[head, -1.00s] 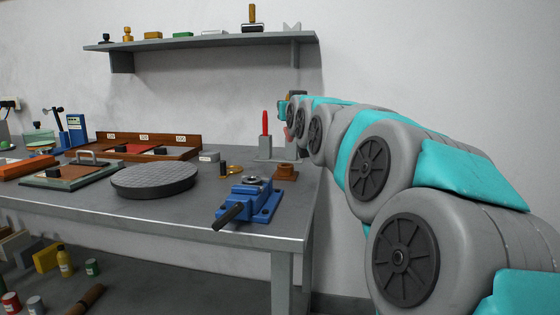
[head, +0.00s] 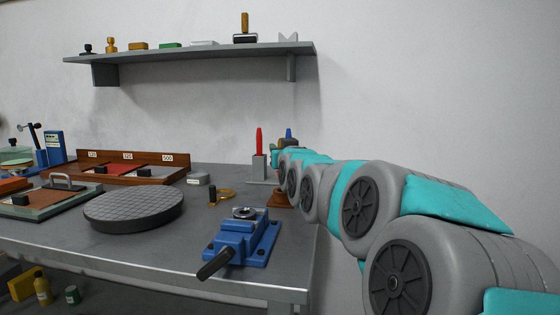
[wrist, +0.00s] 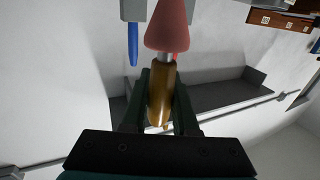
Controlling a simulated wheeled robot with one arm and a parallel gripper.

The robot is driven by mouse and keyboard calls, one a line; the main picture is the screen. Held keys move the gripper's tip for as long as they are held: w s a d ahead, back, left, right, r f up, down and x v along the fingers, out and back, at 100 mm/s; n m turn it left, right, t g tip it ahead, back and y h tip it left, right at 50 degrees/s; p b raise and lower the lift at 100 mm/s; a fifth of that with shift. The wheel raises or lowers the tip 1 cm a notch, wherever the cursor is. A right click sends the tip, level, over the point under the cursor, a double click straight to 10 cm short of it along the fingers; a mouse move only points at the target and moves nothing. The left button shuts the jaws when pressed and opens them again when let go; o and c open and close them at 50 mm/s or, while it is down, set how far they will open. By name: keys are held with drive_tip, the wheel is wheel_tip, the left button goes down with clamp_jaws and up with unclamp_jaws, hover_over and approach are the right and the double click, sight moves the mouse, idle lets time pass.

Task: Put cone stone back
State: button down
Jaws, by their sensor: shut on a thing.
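My gripper (wrist: 161,98) is shut on the golden-brown handle (wrist: 160,92) of the cone stone, whose dull red cone (wrist: 167,28) stands beyond the fingers in the wrist view. In the head view my gripper (head: 287,146) is at the table's far right and mostly hidden by my arm. A grey stand (head: 260,168) there holds a red pointed piece (head: 259,141). A blue pointed piece (head: 288,132) shows close to my gripper; it also shows in the wrist view (wrist: 133,44), left of the cone, below a grey block (wrist: 133,9). I cannot tell whether the cone stone touches the stand.
A blue vise (head: 242,238) sits at the front right of the table, with a round grey plate (head: 133,210) left of it. A brown pot-like piece (head: 278,199) is near my arm. A wall shelf (head: 200,52) holds several tools.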

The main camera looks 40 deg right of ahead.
drive_tip(key=shift+f, duration=1.5)
drive_tip(key=shift+f, duration=0.2)
drive_tip(key=c, duration=0.7)
unclamp_jaws()
drive_tip(key=shift+r, duration=0.2)
drive_tip(key=b+v, duration=0.1)
drive_tip(key=v, duration=1.1)
drive_tip(key=shift+b, duration=0.3)
